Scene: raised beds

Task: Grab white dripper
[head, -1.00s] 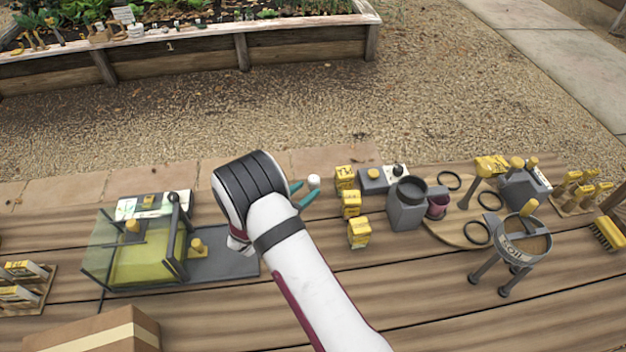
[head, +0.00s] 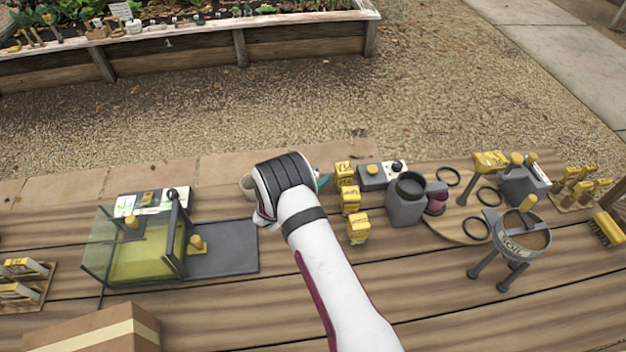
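My gripper (head: 323,181) is at the far side of the wooden table, in front of the stacked yellow boxes. Its black-ringed wrist covers most of it, and only part of a teal finger shows, so its opening is hidden. A pale, cup-like object (head: 247,185) stands just left of my wrist, partly covered by it. It may be the white dripper, but I cannot tell for sure. No other white dripper is clearly visible.
Yellow boxes (head: 350,198) stand right of my wrist. A grey canister (head: 405,203), a round wooden board (head: 450,225) and a grey tripod bowl (head: 518,243) are further right. A glass-sided case (head: 135,255) and dark mat (head: 225,248) lie left. A cardboard box (head: 95,332) is at front left.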

